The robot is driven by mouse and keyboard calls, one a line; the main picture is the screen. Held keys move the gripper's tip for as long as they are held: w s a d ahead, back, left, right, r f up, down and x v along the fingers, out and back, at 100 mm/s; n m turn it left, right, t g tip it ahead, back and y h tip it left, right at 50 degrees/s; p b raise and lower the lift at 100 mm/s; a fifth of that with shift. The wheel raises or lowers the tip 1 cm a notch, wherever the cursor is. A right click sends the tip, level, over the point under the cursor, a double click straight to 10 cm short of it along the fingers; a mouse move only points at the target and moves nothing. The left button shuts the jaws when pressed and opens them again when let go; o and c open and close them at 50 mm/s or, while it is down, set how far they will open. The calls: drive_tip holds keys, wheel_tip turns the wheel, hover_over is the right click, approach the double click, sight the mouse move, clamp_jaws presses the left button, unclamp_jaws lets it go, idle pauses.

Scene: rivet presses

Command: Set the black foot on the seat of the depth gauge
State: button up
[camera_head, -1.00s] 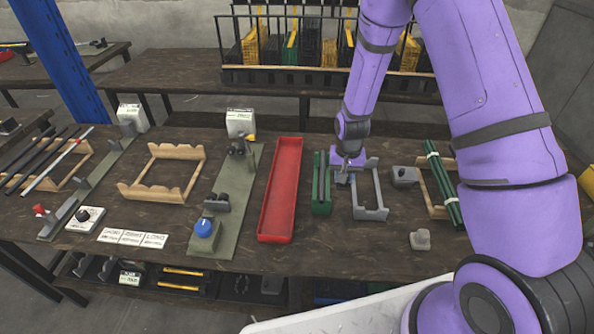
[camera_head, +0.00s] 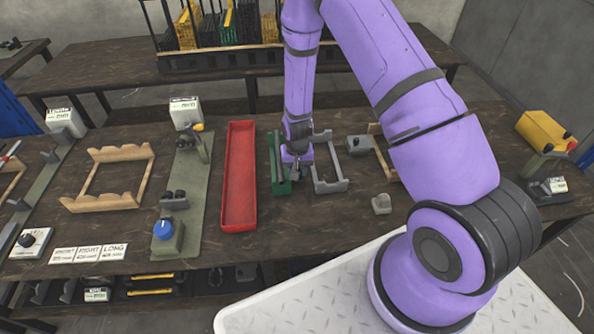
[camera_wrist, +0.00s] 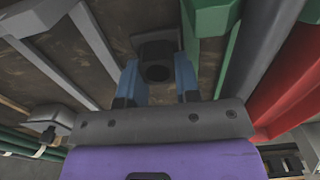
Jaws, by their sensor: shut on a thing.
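My gripper (camera_head: 296,172) points down between the green rack (camera_head: 279,172) and the grey open frame (camera_head: 330,184). In the wrist view, its two blue fingers (camera_wrist: 158,80) are closed on either side of a dark round piece, the black foot (camera_wrist: 157,72), with a round hollow facing the camera. A squarish dark plate shows behind it. I cannot tell whether the foot touches the table. I cannot tell for certain which fixture is the depth gauge; a long olive plate (camera_head: 187,215) with a blue knob (camera_head: 163,230) and dark supports stands further left.
A red tray (camera_head: 239,180) lies left of the green rack. A small grey block (camera_head: 381,204) and a grey block with a black part (camera_head: 358,144) stand right of the frame. A wooden rack (camera_head: 106,180) is at left. My arm covers part of the table's right side.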

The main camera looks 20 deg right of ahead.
drive_tip(key=shift+f, duration=0.3)
drive_tip(key=shift+f, duration=0.1)
drive_tip(key=o, duration=0.9)
